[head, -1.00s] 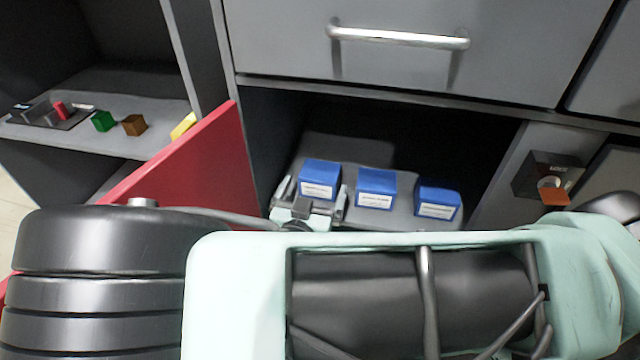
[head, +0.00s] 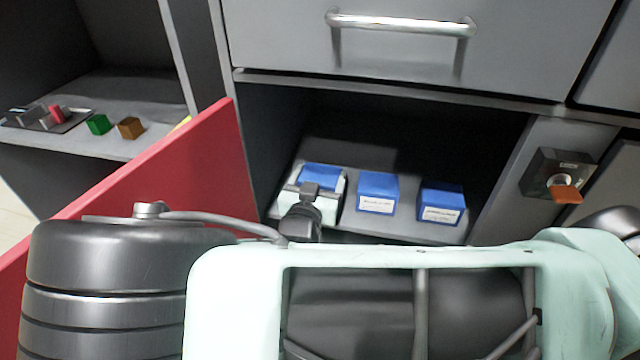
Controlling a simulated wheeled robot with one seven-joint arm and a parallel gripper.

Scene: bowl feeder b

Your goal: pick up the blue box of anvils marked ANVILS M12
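Three blue boxes with white labels stand in a row on the shelf of the open lower compartment in the head view: a left box (head: 320,177), a middle box (head: 378,186) and a right box (head: 441,201). The label print is too small to read, so I cannot tell which is marked ANVILS M12. My gripper (head: 316,190) is at the left box and covers its front and label. Only the box's blue top shows behind the hand. The fingers are mostly hidden, and I cannot tell whether they touch the box.
A red door panel (head: 165,165) stands open left of the compartment. A drawer with a metal handle (head: 400,23) is above. A dark block with an orange tab (head: 566,194) is on the right post. Green (head: 99,124) and brown (head: 131,128) blocks lie on the left shelf.

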